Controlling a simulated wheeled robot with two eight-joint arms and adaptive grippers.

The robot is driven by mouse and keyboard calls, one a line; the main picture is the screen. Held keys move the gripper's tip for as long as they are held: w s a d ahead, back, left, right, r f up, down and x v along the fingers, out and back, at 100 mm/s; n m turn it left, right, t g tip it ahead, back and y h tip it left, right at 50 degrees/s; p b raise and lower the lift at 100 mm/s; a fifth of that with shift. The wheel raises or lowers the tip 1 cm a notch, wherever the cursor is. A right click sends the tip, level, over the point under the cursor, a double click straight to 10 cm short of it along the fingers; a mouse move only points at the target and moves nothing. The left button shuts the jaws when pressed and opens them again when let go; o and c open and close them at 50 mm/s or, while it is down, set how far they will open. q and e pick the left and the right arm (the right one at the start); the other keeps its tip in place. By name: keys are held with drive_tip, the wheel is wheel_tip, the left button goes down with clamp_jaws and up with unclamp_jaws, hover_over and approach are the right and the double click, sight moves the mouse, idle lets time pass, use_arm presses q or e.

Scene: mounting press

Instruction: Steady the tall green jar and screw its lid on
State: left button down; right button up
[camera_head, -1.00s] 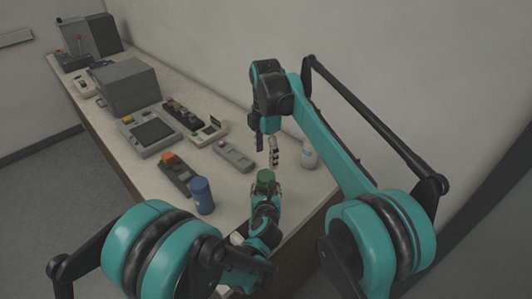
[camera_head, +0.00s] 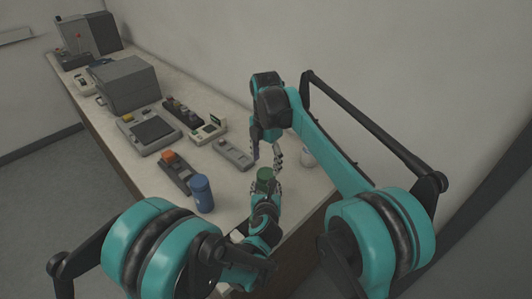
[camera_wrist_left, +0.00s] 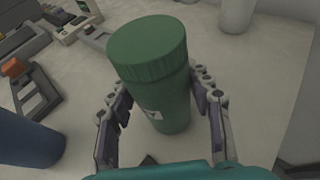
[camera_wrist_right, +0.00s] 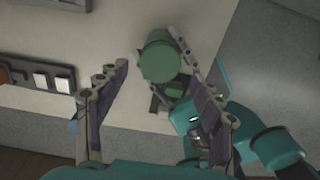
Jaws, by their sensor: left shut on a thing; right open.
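The tall green jar (camera_wrist_left: 165,105) stands upright on the bench. Its ribbed green lid (camera_wrist_left: 148,48) sits on top; I cannot tell how tightly. My left gripper (camera_head: 265,189) is shut around the jar's body below the lid, one finger on each side. In the head view the lid (camera_head: 265,174) shows above the left fingers. My right gripper (camera_head: 267,160) is open and empty above the jar, pointing down. In the right wrist view the lid (camera_wrist_right: 160,57) lies near the right-hand fingertip, with a wider space to the left-hand finger.
A blue jar (camera_head: 201,194) stands left of the green one. A white container (camera_head: 308,157) stands to the right, near the right arm. Several grey control boxes, including one with an orange button (camera_head: 169,157), lie farther left. The bench's front edge is close to the green jar.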

sight(266, 173)
drive_tip(key=shift+f, duration=2.15)
